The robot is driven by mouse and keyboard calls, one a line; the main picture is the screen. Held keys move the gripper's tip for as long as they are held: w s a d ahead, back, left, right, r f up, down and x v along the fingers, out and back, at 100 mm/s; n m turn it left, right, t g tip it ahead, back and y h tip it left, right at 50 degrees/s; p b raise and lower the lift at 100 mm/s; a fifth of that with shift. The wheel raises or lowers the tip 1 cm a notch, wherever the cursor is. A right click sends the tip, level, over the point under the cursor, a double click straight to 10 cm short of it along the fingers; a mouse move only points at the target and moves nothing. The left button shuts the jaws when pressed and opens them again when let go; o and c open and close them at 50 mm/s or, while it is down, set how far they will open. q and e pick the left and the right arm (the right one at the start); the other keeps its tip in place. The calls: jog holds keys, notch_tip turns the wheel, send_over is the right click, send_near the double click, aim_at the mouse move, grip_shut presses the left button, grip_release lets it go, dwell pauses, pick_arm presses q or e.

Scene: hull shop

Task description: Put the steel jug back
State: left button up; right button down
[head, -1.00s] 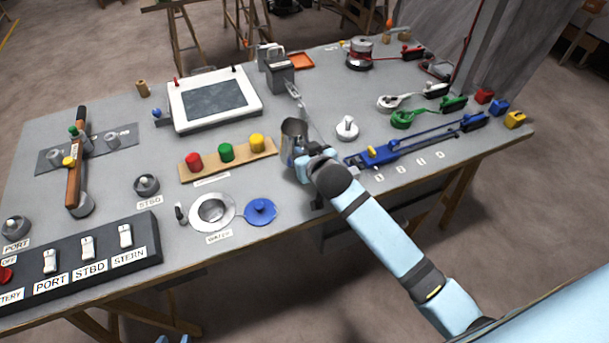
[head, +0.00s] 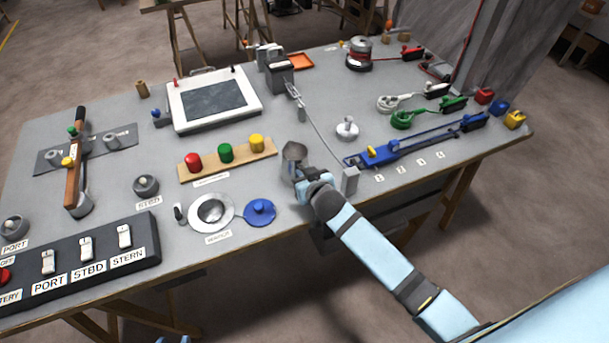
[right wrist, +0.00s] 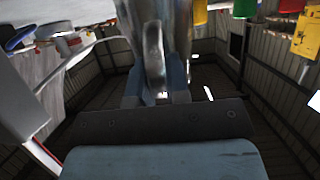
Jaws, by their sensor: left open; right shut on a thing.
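The steel jug (head: 294,154) is a shiny grey vessel near the front edge of the bench, in the middle of the head view. My right gripper (head: 304,186) is shut on its handle. The right wrist view shows the handle between the fingers (right wrist: 157,95) and the jug's shiny body (right wrist: 176,22) beyond; the jug's top is cut off there. I cannot tell whether the jug touches the bench. Two small blue tips of my left gripper (head: 174,339) show at the bottom edge of the head view, apart and empty.
A filler ring (head: 228,213) and blue cap (head: 260,210) lie left of the jug. A board with red, green and yellow knobs (head: 226,154) is behind-left. A grey post (head: 350,181) stands right of the gripper.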

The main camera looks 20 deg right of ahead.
jog(key=shift+f, duration=0.15)
jog(key=c, duration=1.1)
grip_release()
jog(key=v, duration=1.2)
jog(key=s+a+f+n+g+y, duration=0.1)
jog(key=s+f, duration=0.4)
jog(key=s, duration=0.3)
jog(key=s+a+f+n+g+y, duration=0.1)
jog(key=s+f+y, duration=0.1)
jog(key=s+f, duration=0.4)
jog(key=s, duration=0.3)
jog(key=shift+a+n+g, duration=0.15)
jog(key=shift+n+g, duration=0.15)
jog(key=shift+n, duration=0.1)
notch_tip(320, 180, up, 7)
jog(key=p, duration=0.7)
jog(key=shift+d, duration=0.25)
